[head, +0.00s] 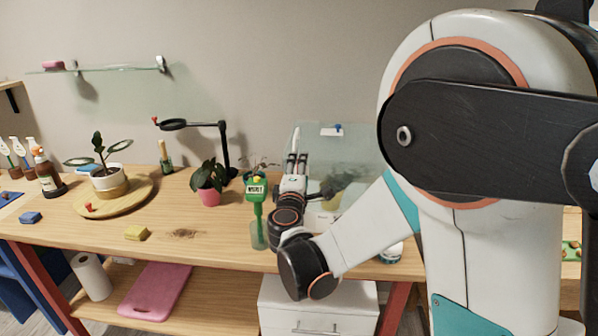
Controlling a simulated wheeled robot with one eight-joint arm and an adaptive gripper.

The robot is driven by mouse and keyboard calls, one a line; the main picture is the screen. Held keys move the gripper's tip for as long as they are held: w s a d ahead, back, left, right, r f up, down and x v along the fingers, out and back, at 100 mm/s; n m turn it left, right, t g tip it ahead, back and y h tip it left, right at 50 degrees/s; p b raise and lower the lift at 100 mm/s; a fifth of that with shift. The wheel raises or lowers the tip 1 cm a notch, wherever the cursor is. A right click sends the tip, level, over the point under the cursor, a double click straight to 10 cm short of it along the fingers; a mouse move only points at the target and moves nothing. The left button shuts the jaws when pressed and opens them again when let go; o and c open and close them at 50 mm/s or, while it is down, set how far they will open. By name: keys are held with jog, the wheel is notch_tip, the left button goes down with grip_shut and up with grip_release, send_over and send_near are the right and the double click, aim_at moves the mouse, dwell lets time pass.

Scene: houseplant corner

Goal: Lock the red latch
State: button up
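A small red piece (88,207), which may be the red latch, shows at the front rim of the round wooden turntable (135,196) at the left of the table. Another small red tip (155,120) shows at the left end of the black magnifier arm. Both are too small to tell whether anything is locked. My gripper (296,158) is over the table in the middle, pointing away from the camera, in front of the glass case and well right of both red pieces. Its two fingers look narrow and close together; their gap is unclear. I see nothing held.
The glass case (350,150) with a blue piece on top (338,127) is behind. A yellow sponge (136,233) lies near the front edge. My arm hides the right side.

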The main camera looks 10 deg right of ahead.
jog(key=shift+a+r, duration=0.1)
jog(key=o, duration=1.1)
jog(key=shift+c, duration=0.2)
jog(key=shift+s, duration=0.1)
jog(key=v, duration=0.7)
jog(key=shift+s, duration=0.15)
